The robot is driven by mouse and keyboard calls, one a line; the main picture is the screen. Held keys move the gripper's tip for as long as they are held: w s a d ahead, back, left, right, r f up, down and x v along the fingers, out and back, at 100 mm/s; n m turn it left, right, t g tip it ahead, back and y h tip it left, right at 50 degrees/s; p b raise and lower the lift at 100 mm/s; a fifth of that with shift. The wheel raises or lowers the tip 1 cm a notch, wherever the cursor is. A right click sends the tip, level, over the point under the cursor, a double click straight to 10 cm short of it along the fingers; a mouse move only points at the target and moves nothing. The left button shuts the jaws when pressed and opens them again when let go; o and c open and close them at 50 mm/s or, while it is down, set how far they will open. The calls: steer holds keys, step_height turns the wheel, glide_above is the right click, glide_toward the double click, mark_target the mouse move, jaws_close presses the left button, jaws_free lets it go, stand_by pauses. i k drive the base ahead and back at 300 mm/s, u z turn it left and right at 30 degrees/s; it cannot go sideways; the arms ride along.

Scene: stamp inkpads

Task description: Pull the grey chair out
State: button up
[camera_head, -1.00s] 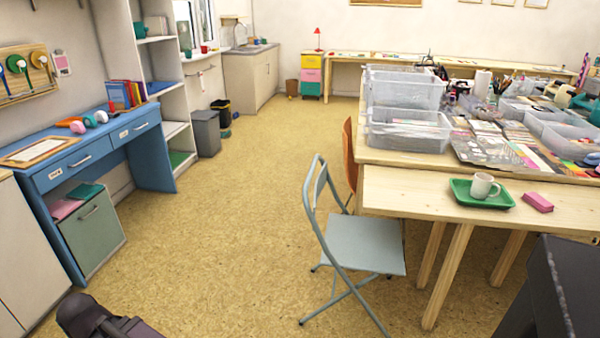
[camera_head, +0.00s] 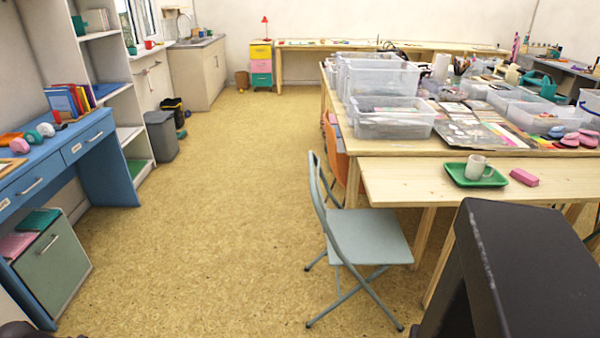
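The grey folding chair (camera_head: 372,236) stands upright on the floor at the left end of the near wooden table (camera_head: 410,182). Its backrest (camera_head: 318,185) is on the left, away from the table. The right part of its seat reaches beneath the table's left end. All of its seat and most of its legs show. My gripper is not clearly seen; only a small dark sliver shows in the bottom left corner, and nothing touches the chair.
An orange chair (camera_head: 336,150) stands behind the grey one at the big table. A green tray (camera_head: 456,180) with a white mug and a pink block (camera_head: 524,177) are on the near table. A blue desk (camera_head: 88,150) lines the left. The floor (camera_head: 215,215) between is clear.

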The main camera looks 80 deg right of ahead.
mark_target(368, 236)
steer(key=i, duration=1)
steer(key=u, duration=1.7)
steer(key=k, duration=0.1)
steer(key=z, duration=3.7)
